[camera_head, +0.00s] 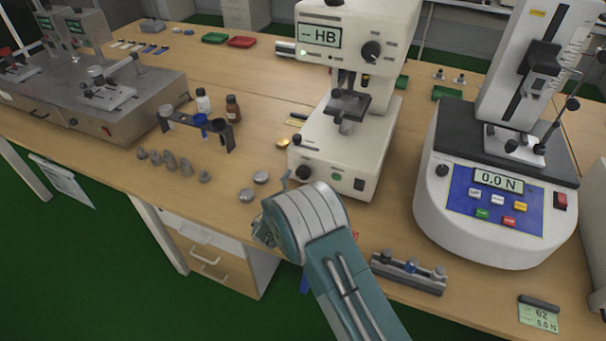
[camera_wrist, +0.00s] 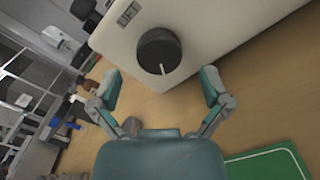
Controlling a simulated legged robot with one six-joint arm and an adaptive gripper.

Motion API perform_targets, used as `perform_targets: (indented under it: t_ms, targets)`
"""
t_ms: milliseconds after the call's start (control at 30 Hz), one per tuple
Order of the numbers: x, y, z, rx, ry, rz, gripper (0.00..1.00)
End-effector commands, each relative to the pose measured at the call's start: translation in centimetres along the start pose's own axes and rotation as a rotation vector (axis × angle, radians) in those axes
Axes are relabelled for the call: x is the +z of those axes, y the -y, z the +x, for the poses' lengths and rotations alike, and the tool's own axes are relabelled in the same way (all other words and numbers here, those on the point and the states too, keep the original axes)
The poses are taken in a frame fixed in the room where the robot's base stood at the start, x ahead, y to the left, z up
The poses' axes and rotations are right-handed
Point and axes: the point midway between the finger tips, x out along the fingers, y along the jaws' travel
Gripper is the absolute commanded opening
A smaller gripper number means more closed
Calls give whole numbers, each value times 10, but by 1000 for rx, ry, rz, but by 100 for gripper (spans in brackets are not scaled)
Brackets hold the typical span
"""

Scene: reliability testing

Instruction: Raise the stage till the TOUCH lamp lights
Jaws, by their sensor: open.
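The white hardness tester (camera_head: 375,150) stands mid-bench with a display reading HB. Its dark stage (camera_head: 348,104) sits below the indenter head, and a gap appears between them. In the wrist view a black round knob (camera_wrist: 159,52) with a white mark is on a pale housing. My gripper (camera_wrist: 160,88) is open and empty, its fingers apart on either side below the knob, not touching it. In the head view my wrist hides the fingers.
A force tester (camera_head: 490,210) reading 0.0 N stands at right. A small fixture (camera_head: 409,272) lies near the front edge. Metal discs (camera_head: 261,178), weights and a bottle rack (camera_head: 196,130) are left of the tester. A green mat (camera_wrist: 268,166) shows in the wrist view.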

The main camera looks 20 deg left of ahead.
Motion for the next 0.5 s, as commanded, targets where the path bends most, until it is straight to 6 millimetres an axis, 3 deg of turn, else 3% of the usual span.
perform_targets:
  t_ms: [200, 500]
  targets:
    - [0, 0, 29, 0, 2, 1, 97]
    - [0, 0, 35, 0, 0, 0, 97]
